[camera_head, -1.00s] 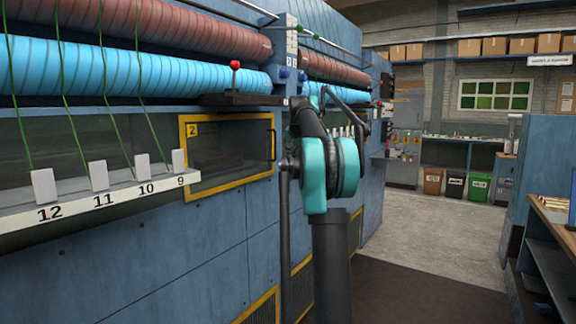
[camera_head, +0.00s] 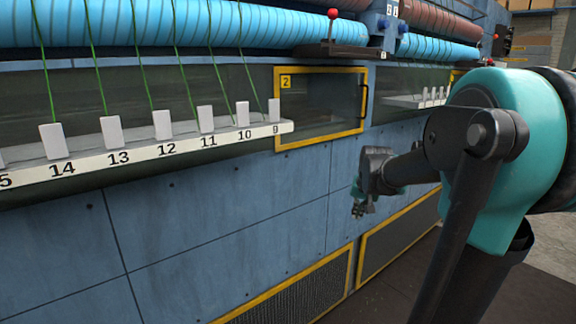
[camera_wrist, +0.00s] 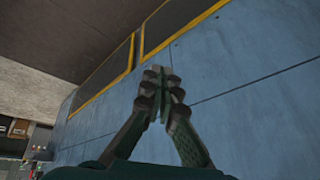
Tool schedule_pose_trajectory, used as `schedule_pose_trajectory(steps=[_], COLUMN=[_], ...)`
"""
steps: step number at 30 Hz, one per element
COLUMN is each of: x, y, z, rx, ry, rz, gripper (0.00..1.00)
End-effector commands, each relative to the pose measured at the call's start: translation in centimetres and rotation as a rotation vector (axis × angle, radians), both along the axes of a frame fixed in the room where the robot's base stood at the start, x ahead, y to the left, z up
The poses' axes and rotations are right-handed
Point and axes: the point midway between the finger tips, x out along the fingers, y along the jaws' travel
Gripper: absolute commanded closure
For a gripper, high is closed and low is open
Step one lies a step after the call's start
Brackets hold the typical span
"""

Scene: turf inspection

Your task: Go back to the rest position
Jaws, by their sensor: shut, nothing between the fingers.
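My gripper (camera_wrist: 157,75) is shut and empty in the wrist view, its two fingers meeting at the tips. Behind it are the blue machine panels (camera_wrist: 235,75). In the head view my gripper (camera_head: 358,209) is small, at the end of my folded arm, pointing down in front of the lower blue panels (camera_head: 230,215). It appears apart from the machine, though the exact gap is hard to tell. My teal arm link covers the right part of the head view.
A numbered white rail (camera_head: 190,146) with several white tabs and green threads juts out at left. A yellow-framed window (camera_head: 320,105) marked 2 is beside it. A red-knobbed lever (camera_head: 333,14) stands above. Yellow-edged grilles (camera_head: 300,297) are low on the machine. Dark floor (camera_head: 375,303) lies at lower right.

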Motion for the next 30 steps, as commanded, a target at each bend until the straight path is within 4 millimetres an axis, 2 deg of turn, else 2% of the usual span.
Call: schedule_pose_trajectory(steps=[1, 6, 9, 13, 15, 18, 30], x=[-2.8, -11.5, -16.0, -20.4, -21.8, -22.9, -23.0], y=[0.8, 2.5, 3.2, 3.6, 3.7, 3.8, 3.8], z=[-2.1, -8.4, -11.5, -14.4, -15.4, -16.1, -16.1], rx=[-0.014, -0.059, -0.082, -0.103, -0.110, -0.116, -0.117], ry=[0.011, 0.046, 0.065, 0.080, 0.086, 0.091, 0.091], rz=[0.033, 0.139, 0.192, 0.243, 0.260, 0.273, 0.274], gripper=[1.00, 1.00, 1.00, 1.00, 1.00, 1.00, 1.00])
